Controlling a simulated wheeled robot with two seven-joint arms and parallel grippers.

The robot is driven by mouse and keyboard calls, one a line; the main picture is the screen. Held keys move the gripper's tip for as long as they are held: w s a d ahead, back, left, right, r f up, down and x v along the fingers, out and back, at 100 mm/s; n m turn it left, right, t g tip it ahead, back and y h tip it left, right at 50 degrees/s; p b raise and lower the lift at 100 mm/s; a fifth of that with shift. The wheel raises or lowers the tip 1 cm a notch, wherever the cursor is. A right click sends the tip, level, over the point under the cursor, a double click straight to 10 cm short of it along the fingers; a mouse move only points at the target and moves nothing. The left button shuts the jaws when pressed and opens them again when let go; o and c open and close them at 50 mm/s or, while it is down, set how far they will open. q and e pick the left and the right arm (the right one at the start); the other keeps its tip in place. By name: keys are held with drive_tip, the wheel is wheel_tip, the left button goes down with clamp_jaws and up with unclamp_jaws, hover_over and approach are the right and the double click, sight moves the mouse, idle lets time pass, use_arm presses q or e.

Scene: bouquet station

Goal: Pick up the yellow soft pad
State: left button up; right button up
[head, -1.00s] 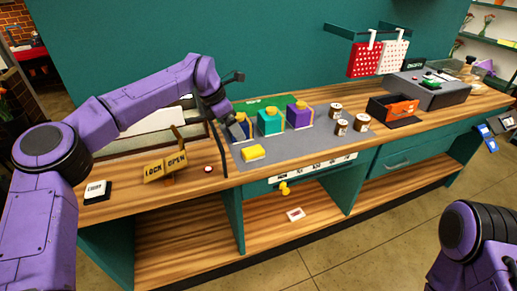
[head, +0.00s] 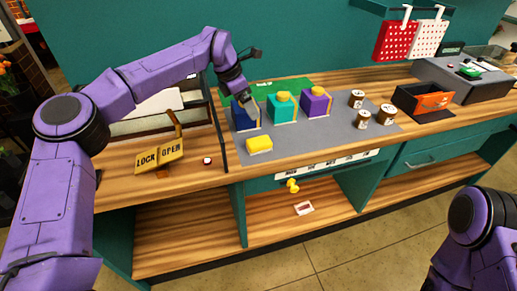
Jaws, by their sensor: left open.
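The yellow soft pad (head: 259,144) lies on the grey mat (head: 315,140) near the front edge of the bench. My left gripper (head: 256,108) is above and behind the pad, at the dark blue block (head: 242,117). It is open, and I cannot tell whether its fingers touch the blue block. The pad is apart from the gripper and fully visible. My right arm shows at the lower right, but its gripper is out of view.
A teal block (head: 281,108) and a purple block (head: 315,103) stand right of the left gripper. Several small jars (head: 387,115) and an orange-fronted tray (head: 424,101) are farther right. A lock/open sign (head: 160,158) and a thin dark upright panel (head: 217,125) stand to the left.

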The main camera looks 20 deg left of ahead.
sight(262, 140)
use_arm(q)
drive_tip(key=f+b, duration=0.1)
drive_tip(key=f, duration=0.1)
drive_tip(key=f+b, duration=0.4)
drive_tip(key=f, duration=0.1)
drive_tip(key=shift+w+d, duration=0.15)
drive_tip(key=shift+w, duration=0.25)
drive_tip(key=shift+f, duration=0.3)
use_arm(e)
wheel_tip(262, 140, down, 7)
use_arm(q)
drive_tip(key=p+x, duration=0.1)
drive_tip(key=x, duration=0.1)
drive_tip(key=p+x, duration=0.1)
drive_tip(key=x, duration=0.2)
drive_tip(key=p+x, duration=0.1)
drive_tip(key=x, duration=0.2)
drive_tip(key=shift+d+f+p, duration=0.1)
drive_tip(key=shift+d+p, duration=0.25)
drive_tip(key=shift+d, duration=0.15)
drive_tip(key=shift+d+f, duration=0.15)
drive_tip(key=shift+f, duration=0.35)
drive_tip(key=c, duration=1)
use_arm(e)
wheel_tip(262, 140, up, 4)
drive_tip(key=shift+d+r, duration=0.15)
drive_tip(key=shift+r, duration=0.1)
